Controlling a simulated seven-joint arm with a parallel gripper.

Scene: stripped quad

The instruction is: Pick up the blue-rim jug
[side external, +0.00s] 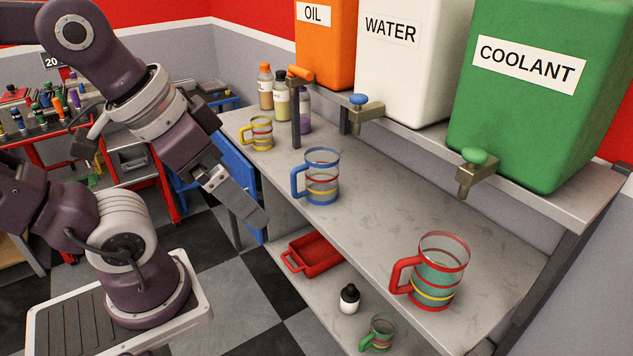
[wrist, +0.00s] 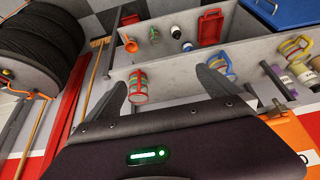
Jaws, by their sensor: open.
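The blue-rim jug (side external: 322,178) stands upright on the grey upper shelf (side external: 385,215), below and in front of the white water tank. It is clear, with red and yellow bands and a blue handle on its left. My gripper (side external: 247,206) is open and empty, in the air left of the jug and apart from it. In the wrist view the blue-rim jug (wrist: 223,66) shows beside the right finger, which hides part of it. There my gripper (wrist: 160,78) has its fingers apart, with the red-rim jug (wrist: 138,85) seen beyond, between them.
The red-rim jug (side external: 432,272) stands at the shelf's near end. A yellow-rim jug (side external: 258,133) and several bottles (side external: 282,98) are at the far end. Taps (side external: 365,112) jut over the shelf. A red tray (side external: 318,254), a black-capped bottle and a green-rim jug (side external: 378,334) are below.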

